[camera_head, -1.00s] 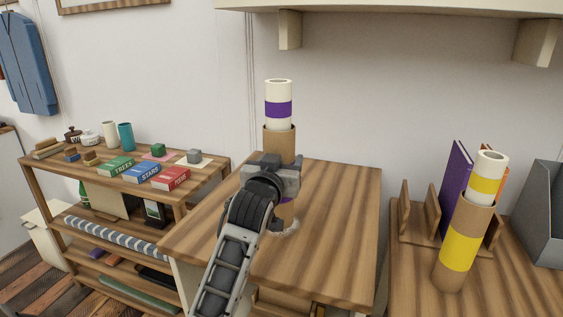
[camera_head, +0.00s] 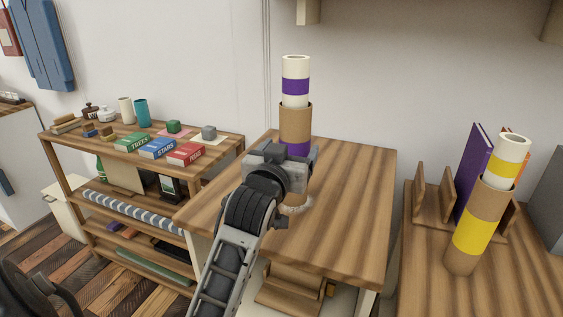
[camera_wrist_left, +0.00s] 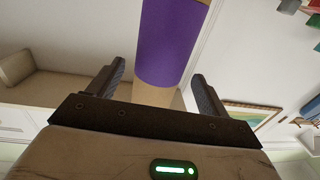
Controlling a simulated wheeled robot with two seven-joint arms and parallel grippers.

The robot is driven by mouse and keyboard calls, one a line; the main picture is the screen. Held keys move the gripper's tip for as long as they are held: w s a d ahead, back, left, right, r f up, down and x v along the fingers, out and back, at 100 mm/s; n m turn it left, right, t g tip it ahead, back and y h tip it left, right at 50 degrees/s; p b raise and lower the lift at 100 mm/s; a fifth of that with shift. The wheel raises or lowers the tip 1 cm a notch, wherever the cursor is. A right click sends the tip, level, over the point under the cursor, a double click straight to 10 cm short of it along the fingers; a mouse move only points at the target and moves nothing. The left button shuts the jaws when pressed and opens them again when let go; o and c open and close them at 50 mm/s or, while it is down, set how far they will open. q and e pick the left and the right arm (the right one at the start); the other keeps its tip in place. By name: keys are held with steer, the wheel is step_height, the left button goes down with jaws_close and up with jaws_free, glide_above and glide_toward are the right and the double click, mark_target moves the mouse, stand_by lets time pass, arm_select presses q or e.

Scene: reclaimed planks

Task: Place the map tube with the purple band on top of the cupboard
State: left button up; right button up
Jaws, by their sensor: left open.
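The map tube with the purple band (camera_head: 295,122) is brown cardboard with a cream roll, also purple-banded, sticking out of its top. It stands upright on the wooden top of the cupboard (camera_head: 345,200), behind my left gripper (camera_head: 284,160), which hides part of its lower half. In the left wrist view, the tube's purple band (camera_wrist_left: 170,40) shows between and beyond the two spread fingers of the left gripper (camera_wrist_left: 158,85). A gap shows on each side, so the gripper is open and not clamped on the tube. My right gripper is not in view.
A similar tube with a yellow band (camera_head: 472,235) leans on the right desk (camera_head: 425,265), by a wooden rack with books. At left, a shelf unit (camera_head: 75,145) holds books, blocks and cups. The cupboard top right of the tube is clear.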

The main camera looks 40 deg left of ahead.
arm_select(q)
steer(key=v, duration=0.4)
steer(key=shift+s+d, duration=0.15)
steer(key=shift+s, duration=0.2)
steer(key=shift+s+d, duration=0.15)
steer(key=shift+s, duration=0.4)
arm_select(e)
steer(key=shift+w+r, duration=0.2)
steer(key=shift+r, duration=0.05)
